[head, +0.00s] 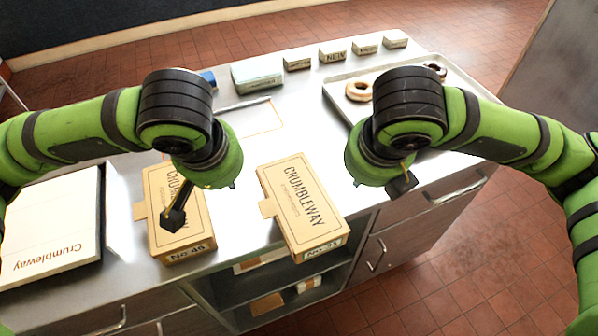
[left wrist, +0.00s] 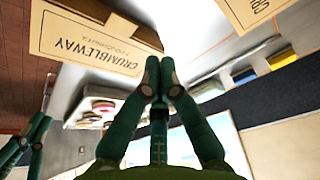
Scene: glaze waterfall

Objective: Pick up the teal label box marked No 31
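Two tan Crumbleway boxes lie flat near the counter's front edge. The right box (head: 303,205) has a pale, slightly greenish front label (head: 322,249) that seems to read No 31; the small print is blurred. The left box (head: 185,243) has a similar label that seems to read No 46. My left gripper (head: 173,218) points down over the left box, its fingertips together and nothing between them in the left wrist view (left wrist: 159,76). A Crumbleway box also shows there (left wrist: 88,47), apart from the fingers. My right gripper (head: 402,184) hangs right of the right box, mostly hidden by its wrist.
A large white Crumbleway box (head: 48,235) lies at the left. A tray (head: 335,97) with donuts (head: 359,91) stands at the back right. Several small labelled boxes, including a pale one (head: 257,75), line the back edge. Bare counter (head: 240,180) lies between the tan boxes.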

